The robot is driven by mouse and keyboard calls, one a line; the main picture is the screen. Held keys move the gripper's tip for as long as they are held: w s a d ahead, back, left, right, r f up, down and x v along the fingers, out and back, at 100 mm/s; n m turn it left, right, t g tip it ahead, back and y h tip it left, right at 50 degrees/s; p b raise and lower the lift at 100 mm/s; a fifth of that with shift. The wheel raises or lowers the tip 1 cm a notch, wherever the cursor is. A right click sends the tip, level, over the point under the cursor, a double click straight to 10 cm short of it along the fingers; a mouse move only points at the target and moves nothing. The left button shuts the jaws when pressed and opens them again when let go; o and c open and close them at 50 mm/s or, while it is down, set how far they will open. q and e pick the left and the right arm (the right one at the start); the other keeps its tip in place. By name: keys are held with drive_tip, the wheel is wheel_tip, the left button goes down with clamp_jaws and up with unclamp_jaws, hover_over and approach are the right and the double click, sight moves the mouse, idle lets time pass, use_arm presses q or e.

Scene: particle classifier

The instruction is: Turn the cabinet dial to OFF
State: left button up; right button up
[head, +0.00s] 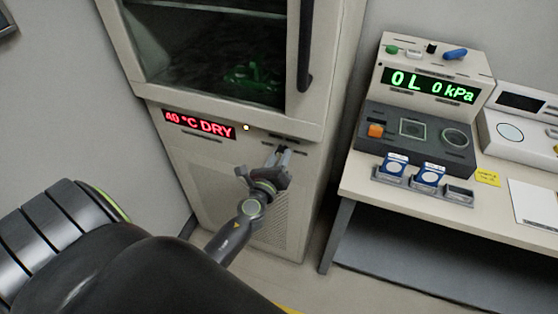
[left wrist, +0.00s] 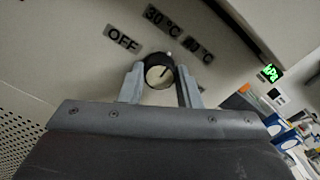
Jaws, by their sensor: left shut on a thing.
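The cabinet (head: 180,150) stands in the head view with a red display (head: 199,125) reading "40 °C DRY". My left gripper (head: 283,151) is at the cabinet's front panel, below and right of that display. In the left wrist view, the round dial (left wrist: 158,74) with a black rim and pale face sits between the two fingers, and the gripper is shut on it. The labels OFF (left wrist: 123,39), 30 °C (left wrist: 162,18) and 40 °C (left wrist: 198,50) surround the dial. A small pale mark is at its upper edge; its exact setting is hard to tell. The gripper hides the dial in the head view.
A bench (head: 350,185) to the right of the cabinet holds an instrument with a green display (head: 431,84) and several blue-and-white containers (head: 428,174). The cabinet's window door has a dark vertical handle (head: 305,50) above my gripper. Bare floor lies between cabinet and bench.

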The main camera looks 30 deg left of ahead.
use_arm(q)
drive_tip(key=n+b, duration=0.1)
drive_tip(key=n, duration=0.3)
drive_tip(key=shift+f+n+b, duration=0.1)
drive_tip(key=shift+n+b, duration=0.2)
drive_tip(key=n+b, duration=0.1)
drive_tip(key=n, duration=0.2)
drive_tip(key=shift+n, duration=0.4)
drive_tip(key=n+b, duration=0.2)
drive_tip(key=n, duration=0.2)
drive_tip(key=n+b, duration=0.2)
drive_tip(key=n, duration=0.2)
drive_tip(key=shift+n, duration=0.4)
drive_tip(key=o, duration=1)
drive_tip(key=shift+c, duration=0.2)
drive_tip(key=v, duration=1.7)
drive_tip(key=shift+s, duration=0.25)
